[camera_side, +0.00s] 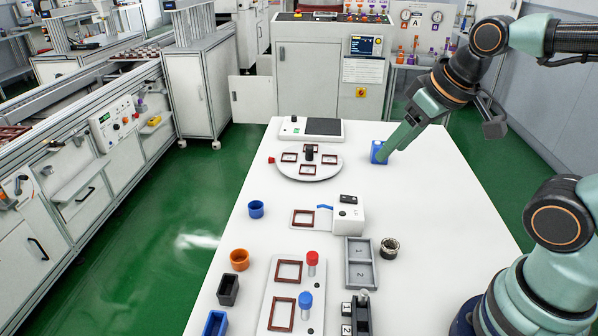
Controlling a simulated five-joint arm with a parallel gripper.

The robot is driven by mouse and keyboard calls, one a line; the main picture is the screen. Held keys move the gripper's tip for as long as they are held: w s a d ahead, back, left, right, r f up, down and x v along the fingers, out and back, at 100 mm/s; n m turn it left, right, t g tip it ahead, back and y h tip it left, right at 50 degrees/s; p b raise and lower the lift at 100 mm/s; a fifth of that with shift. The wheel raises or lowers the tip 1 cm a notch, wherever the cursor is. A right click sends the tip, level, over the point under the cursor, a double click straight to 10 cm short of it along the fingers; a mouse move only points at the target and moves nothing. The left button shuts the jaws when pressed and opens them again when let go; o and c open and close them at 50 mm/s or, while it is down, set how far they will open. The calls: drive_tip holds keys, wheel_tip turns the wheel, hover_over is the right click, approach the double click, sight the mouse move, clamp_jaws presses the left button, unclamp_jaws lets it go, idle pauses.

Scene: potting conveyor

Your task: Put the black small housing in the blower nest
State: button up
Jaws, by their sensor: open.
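A small black open-topped housing (228,290) stands upright on the left edge of the table, toward the front. The blower (348,214) is a white box with a blue nozzle near the table's middle. Its nest, a brown square frame (303,218) on a white plate, looks empty. My gripper (383,154) is open and low at the far right of the table, far from the black housing. It is beside a blue housing (377,150); whether it touches it I cannot tell.
A blue cup (256,209), an orange cup (239,260) and a blue box (214,324) line the left edge. A turntable (306,175), a grey numbered tray (373,263), a dark cup (389,248) and a red-and-blue-knobbed plate (271,317) stand around. The right side is clear.

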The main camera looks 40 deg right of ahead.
drive_tip(key=n+g, duration=0.6)
drive_tip(key=n, duration=1.4)
hover_over(390, 242)
drive_tip(key=a, duration=0.1)
wheel_tip(390, 242, down, 12)
drive_tip(key=shift+s+a+f, duration=0.1)
drive_tip(key=shift+s+f, duration=0.05)
drive_tip(key=shift+f, duration=1.9)
drive_tip(key=shift+s+a+f, duration=0.1)
drive_tip(key=shift+s+f, duration=0.05)
drive_tip(key=shift+f, duration=1.85)
drive_tip(key=shift+s+a+f, duration=0.1)
drive_tip(key=shift+s+f, duration=0.05)
drive_tip(key=shift+f, duration=1.9)
drive_tip(key=shift+c, duration=0.3)
clamp_jaws()
